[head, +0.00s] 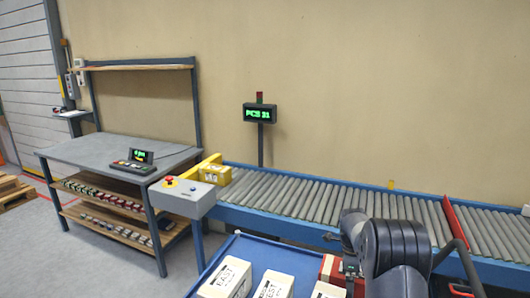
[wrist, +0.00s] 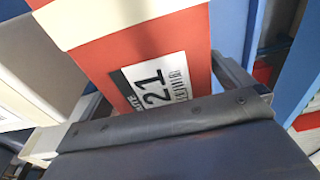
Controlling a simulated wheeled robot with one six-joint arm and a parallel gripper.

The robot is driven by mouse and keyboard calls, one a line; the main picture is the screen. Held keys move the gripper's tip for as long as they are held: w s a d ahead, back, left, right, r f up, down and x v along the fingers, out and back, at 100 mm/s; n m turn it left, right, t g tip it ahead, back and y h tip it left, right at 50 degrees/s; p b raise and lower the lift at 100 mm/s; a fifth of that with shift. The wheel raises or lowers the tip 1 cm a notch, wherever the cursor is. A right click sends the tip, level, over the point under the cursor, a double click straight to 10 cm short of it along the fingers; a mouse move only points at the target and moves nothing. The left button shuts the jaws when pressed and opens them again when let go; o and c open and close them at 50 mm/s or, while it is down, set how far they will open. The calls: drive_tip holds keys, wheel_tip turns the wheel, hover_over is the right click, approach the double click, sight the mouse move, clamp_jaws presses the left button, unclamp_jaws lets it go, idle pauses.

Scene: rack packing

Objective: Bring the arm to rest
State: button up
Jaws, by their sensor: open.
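My arm fills the lower right of the head view, and its links hide most of my gripper there. In the wrist view my gripper (wrist: 150,95) is open, with its two fingers apart on either side of a red box with a cream edge (wrist: 105,62). A red and white box also shows beside my arm in the head view (head: 329,267).
White labelled boxes (head: 226,277) stand in a blue-rimmed tray (head: 240,241) close by. A roller conveyor (head: 300,196) with a blue frame runs behind, crossed by a red bar (head: 457,229). A grey control box (head: 184,196) and a workbench (head: 115,150) stand at left.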

drive_tip(key=shift+r, duration=1.4)
